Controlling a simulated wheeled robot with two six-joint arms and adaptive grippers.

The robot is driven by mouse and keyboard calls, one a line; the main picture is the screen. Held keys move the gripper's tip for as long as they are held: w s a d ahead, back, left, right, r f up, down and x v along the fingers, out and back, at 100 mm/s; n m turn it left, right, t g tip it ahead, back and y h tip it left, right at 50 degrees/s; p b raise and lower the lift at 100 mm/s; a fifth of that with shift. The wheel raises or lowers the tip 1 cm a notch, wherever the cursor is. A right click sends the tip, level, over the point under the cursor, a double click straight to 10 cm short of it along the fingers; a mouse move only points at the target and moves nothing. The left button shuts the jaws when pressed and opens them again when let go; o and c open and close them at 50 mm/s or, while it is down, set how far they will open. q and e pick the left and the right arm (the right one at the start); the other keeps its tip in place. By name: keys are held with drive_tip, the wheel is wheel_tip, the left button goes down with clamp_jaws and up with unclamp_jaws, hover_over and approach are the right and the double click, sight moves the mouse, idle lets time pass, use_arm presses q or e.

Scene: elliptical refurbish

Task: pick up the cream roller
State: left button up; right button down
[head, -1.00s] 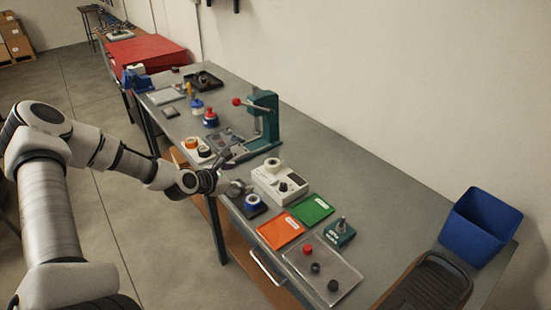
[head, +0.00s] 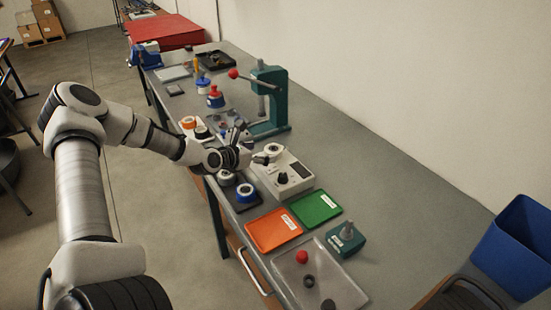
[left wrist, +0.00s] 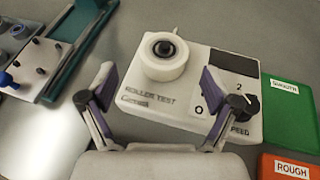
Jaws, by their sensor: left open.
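The cream roller (left wrist: 163,55) sits on the white roller test box (left wrist: 185,105), its dark centre facing up in the left wrist view. In the head view the roller (head: 272,149) stands at the far left end of the box (head: 298,184). My left gripper (left wrist: 158,80) is open and empty, its two fingers apart on the near side of the roller in the left wrist view. In the head view this gripper (head: 254,147) is just left of the roller. Whether a finger touches the box cannot be told. My right gripper is not in view.
A green tray (head: 333,211) and an orange tray (head: 263,238) lie nearer than the box. A teal press (head: 277,110) stands behind it. The bench (head: 390,205) is clear to the right.

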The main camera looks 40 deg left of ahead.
sight(271, 150)
use_arm(q)
drive_tip(key=shift+w+d+f+b, duration=0.25)
drive_tip(key=shift+w+f+b, duration=0.1)
drive_tip(key=shift+w, duration=0.3)
drive_tip(key=x, duration=0.3)
drive_tip(key=shift+w+r, duration=0.1)
drive_tip(key=shift+w, duration=0.05)
drive_tip(key=shift+s+r, duration=0.15)
drive_tip(key=shift+s, duration=0.1)
drive_tip(key=c, duration=1.4)
drive_tip(key=shift+c, duration=0.2)
drive_tip(key=shift+r, duration=0.1)
